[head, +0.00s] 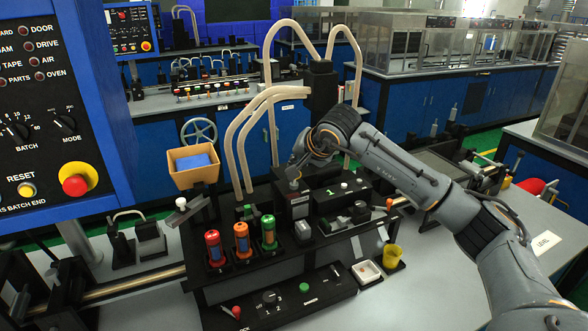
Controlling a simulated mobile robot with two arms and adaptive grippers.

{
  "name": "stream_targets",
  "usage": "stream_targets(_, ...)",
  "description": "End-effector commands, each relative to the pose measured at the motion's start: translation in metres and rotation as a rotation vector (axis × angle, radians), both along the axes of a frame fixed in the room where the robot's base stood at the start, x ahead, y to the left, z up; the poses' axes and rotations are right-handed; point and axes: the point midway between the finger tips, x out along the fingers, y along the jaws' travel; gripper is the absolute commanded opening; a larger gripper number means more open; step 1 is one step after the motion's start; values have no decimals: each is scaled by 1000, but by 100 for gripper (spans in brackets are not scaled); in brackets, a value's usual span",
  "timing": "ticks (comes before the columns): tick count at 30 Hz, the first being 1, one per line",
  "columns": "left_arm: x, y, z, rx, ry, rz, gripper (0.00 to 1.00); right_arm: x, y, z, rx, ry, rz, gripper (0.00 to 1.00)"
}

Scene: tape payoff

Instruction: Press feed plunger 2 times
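My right arm reaches in from the right across the black bench machine (270,308). My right gripper (294,176) points down over a small dark block with a light label (299,200) near the machine's middle. The fingers are small and dark here, so I cannot tell whether they are open or shut. No feed plunger is clearly labelled in view; one may be hidden under the gripper. A pale knob (181,203) on a lever stands at the machine's left. My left gripper is not in view.
Red (214,246), orange (242,238) and green (268,231) capped cylinders stand at the machine's front. An orange bin (194,168) holds something blue. A yellow cup (391,256) stands beside a white dish (366,271). A blue control panel (50,110) fills the left; beige hoses (240,125) arch behind.

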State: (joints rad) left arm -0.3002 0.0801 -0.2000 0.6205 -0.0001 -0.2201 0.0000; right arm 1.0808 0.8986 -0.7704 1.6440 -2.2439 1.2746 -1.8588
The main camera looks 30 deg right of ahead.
Motion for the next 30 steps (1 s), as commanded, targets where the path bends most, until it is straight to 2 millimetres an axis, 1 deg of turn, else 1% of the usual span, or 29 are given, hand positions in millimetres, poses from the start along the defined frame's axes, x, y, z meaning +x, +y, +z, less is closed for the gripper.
stream_targets(1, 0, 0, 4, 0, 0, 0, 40, 0, 0, 5, 0, -1, -1, 0)
stream_targets(3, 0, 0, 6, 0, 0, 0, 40, 0, -1, 8, 0, -1, -1, 0)
stream_targets(14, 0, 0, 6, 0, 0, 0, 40, 0, -1, 10, -1, -3, -1, 0)
stream_targets(17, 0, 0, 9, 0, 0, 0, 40, 1, -1, 14, 0, -4, -1, 0)
stream_targets(30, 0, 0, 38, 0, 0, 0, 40, 0, -1, 57, 0, -4, -1, 0)
